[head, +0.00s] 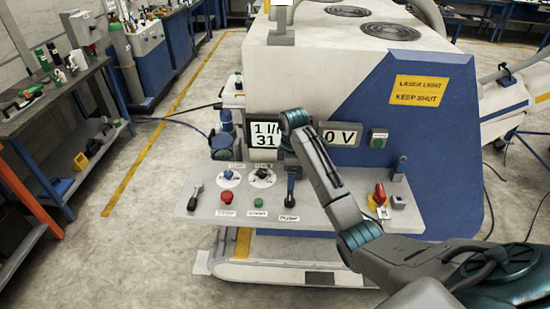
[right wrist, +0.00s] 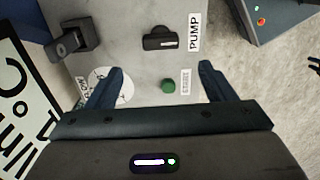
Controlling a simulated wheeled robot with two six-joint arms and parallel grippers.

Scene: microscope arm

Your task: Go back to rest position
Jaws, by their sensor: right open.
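My right arm comes in from the lower right in the head view and reaches over the grey control panel (head: 330,212). Its fingers are mostly hidden there behind the wrist and forearm. In the right wrist view my right gripper (right wrist: 163,72) is open, with nothing between its fingers. A black PUMP lever switch (right wrist: 160,40) lies beyond the fingertips. My left gripper is not in view.
A cluttered workbench (head: 60,95) is at left. Open floor lies between.

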